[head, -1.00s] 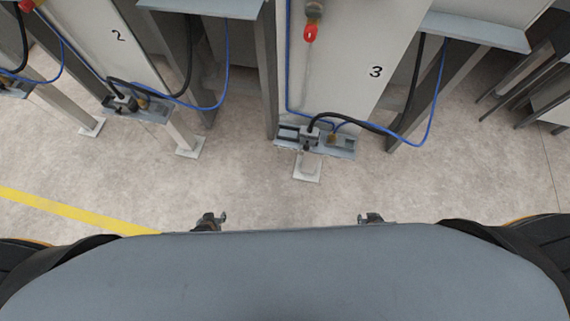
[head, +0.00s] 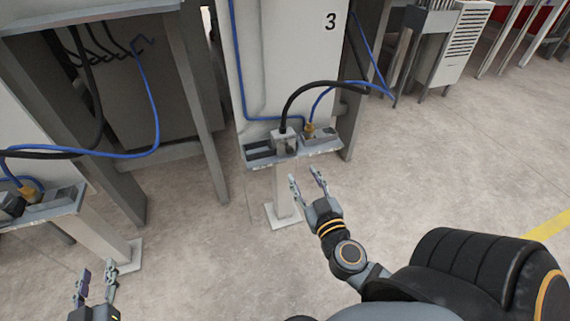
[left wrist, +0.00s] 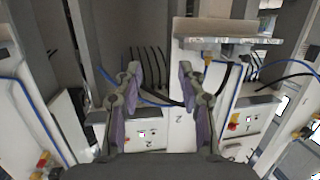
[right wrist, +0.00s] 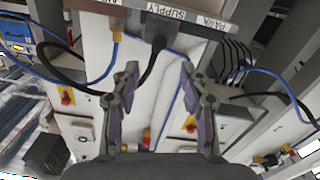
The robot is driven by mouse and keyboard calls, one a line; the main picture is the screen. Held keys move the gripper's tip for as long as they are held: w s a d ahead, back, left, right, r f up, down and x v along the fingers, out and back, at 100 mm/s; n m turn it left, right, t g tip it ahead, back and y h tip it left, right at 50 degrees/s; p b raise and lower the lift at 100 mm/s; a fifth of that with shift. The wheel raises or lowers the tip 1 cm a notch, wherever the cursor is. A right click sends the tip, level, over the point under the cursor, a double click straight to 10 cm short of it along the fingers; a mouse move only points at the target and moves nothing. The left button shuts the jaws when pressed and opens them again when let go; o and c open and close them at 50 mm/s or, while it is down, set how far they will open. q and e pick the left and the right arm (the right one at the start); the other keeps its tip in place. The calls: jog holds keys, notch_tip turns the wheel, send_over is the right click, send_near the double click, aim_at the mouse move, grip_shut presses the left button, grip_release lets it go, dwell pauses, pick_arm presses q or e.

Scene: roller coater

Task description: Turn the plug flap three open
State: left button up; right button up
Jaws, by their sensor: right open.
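In the head view the panel marked 3 (head: 290,60) has a grey shelf (head: 322,146) low on its front. A grey plug block (head: 284,142) with a black cable sits on the shelf, beside a brass fitting (head: 309,131) on a blue hose. I cannot tell a flap apart from the plug block. My right gripper (head: 306,181) is open and empty, just below and in front of the shelf. The right wrist view shows the shelf's label edge (right wrist: 190,17), reading SUPPLY and PARK, above its fingers. My left gripper (head: 96,278) is open and empty at lower left, away from panel 3.
Another station's shelf (head: 40,208) with a plug and blue hose stands at the left, near my left gripper. A post with a white foot (head: 284,214) stands under the panel 3 shelf. The floor (head: 450,170) to the right is clear.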

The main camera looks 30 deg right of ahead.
aim_at(290, 151)
jog(key=p+x, duration=0.2)
jog(key=x, duration=0.8)
jog(key=shift+w+d, duration=0.15)
jog(key=shift+w, duration=0.05)
pick_arm(q)
jog(key=s+d+f+g, duration=0.1)
jog(key=s+f+g, duration=0.9)
jog(key=s+f, duration=0.4)
notch_tip(290, 151, down, 4)
jog(key=shift+s+d+r, duration=0.15)
jog(key=shift+d+r, duration=0.05)
jog(key=shift+r, duration=0.05)
pick_arm(e)
grip_shut()
